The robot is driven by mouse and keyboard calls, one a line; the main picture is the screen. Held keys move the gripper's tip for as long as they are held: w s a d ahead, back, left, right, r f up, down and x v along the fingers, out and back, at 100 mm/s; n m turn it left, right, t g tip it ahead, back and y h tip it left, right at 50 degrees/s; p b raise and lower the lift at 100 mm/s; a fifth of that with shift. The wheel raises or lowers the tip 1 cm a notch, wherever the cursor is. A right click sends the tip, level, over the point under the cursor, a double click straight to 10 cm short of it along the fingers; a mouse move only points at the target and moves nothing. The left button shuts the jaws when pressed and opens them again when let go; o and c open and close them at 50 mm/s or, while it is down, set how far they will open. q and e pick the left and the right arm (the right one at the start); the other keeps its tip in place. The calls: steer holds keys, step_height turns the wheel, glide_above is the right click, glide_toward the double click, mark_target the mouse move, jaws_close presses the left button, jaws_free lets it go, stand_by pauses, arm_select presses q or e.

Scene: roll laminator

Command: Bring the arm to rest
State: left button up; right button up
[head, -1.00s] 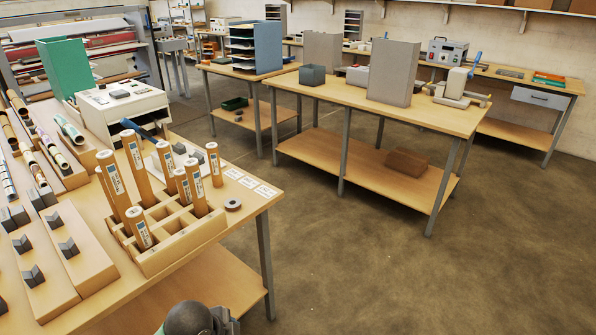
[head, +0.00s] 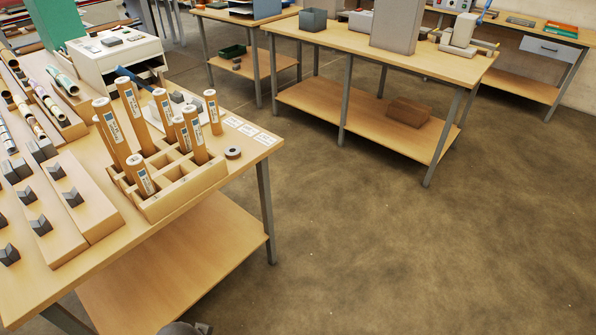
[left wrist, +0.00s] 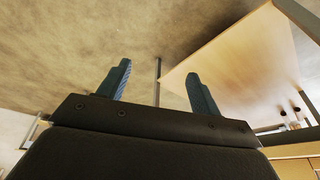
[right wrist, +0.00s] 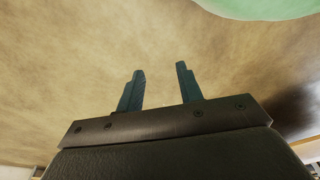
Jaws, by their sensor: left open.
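My left gripper (left wrist: 158,72) shows in the left wrist view with its two blue fingers apart and nothing between them. A table with a lower shelf lies beyond it, apart from the fingers. My right gripper (right wrist: 160,70) shows in the right wrist view, fingers apart and empty, with bare floor behind it. In the head view only a small grey piece of my arm (head: 185,328) shows at the bottom edge; neither gripper's fingers can be made out there.
The floor (head: 400,250) between and in front is clear.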

arm_select(q)
step_height(320, 180, down, 26)
steer(key=w+d+g, duration=0.1)
steer(key=s+f, duration=0.4)
steer(key=f, duration=0.8)
steer(key=s+f+g+b, duration=0.1)
steer(key=s+f, duration=0.3)
steer(key=f, duration=0.8)
steer(key=shift+d+n, duration=0.15)
steer(key=shift+n, duration=0.15)
arm_select(e)
steer(key=shift+w+a+r, duration=0.2)
steer(key=shift+a+r, duration=0.1)
steer(key=shift+r, duration=0.35)
steer(key=shift+w+a+r, duration=0.15)
steer(key=shift+a+r, duration=0.1)
steer(key=shift+r, duration=0.35)
